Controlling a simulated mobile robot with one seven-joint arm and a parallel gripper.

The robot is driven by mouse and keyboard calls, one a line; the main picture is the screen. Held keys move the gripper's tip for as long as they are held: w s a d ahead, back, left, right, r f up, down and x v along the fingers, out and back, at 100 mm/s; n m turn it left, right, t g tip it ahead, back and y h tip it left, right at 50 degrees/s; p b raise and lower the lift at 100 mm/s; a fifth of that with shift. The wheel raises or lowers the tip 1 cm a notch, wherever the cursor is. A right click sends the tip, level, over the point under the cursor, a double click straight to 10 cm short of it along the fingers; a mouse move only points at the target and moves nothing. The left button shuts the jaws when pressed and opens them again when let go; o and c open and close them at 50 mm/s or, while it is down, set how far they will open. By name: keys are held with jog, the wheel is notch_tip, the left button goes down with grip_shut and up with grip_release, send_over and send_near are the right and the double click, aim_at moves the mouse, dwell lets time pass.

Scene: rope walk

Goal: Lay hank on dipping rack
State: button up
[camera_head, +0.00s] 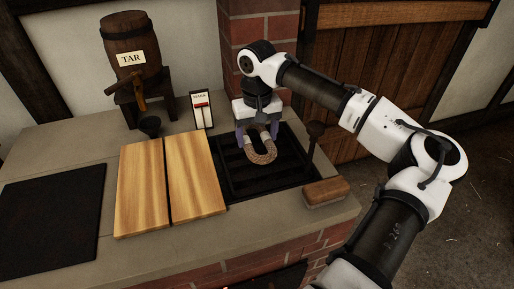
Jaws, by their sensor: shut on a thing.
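The hank (262,153) is a tan, U-shaped loop of rope. My gripper (257,132) points down and is shut on the hank, whose loop hangs below the purple fingers. The dipping rack (240,180) looks to be the black slatted grate set in the stone counter. The hank is over the back part of this grate. I cannot tell whether it touches the slats. The upper ends of the hank are partly hidden by the fingers.
Two wooden boards (143,188) lie left of the grate, with a dark mat (51,218) farther left. A dark-handled tool (315,138) and a wooden block (326,191) are at the grate's right.

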aim_at(257, 149)
jog(key=shift+f, duration=2.8)
jog(key=shift+f, duration=0.15)
jog(key=o, duration=1)
notch_tip(257, 149, up, 12)
